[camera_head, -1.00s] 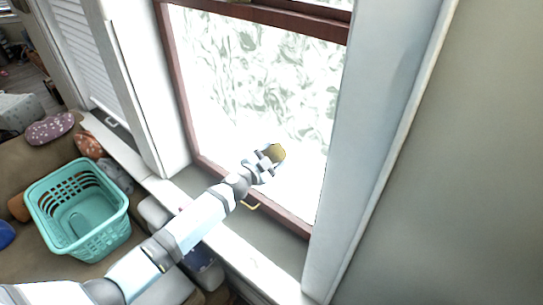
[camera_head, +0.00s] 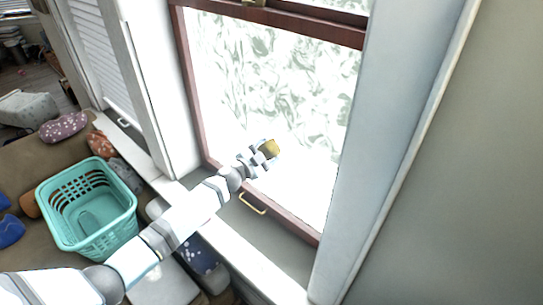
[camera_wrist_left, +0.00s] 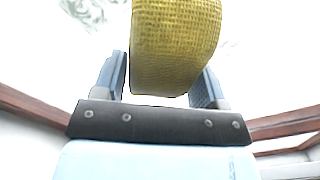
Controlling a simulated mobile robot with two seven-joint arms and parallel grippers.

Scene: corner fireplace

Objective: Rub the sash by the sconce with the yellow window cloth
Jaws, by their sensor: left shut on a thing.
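The window sash (camera_head: 192,95) has a reddish-brown frame around bright patterned glass (camera_head: 275,90). My left gripper (camera_head: 267,150) is in front of the lower part of the glass, a little left of its middle. It is shut on the yellow window cloth (camera_head: 271,146). In the left wrist view the cloth (camera_wrist_left: 176,45) is a thick, woven yellow pad between the two fingers. I cannot tell whether the cloth touches the glass. No sconce shows in these views. My right gripper is out of view.
A yellow handle (camera_head: 252,204) sits on the lower sash rail. A teal laundry basket (camera_head: 88,208) stands on the brown seat at the left, with several cushions around it. The white window casing (camera_head: 385,130) and a bare wall (camera_head: 470,170) are at the right.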

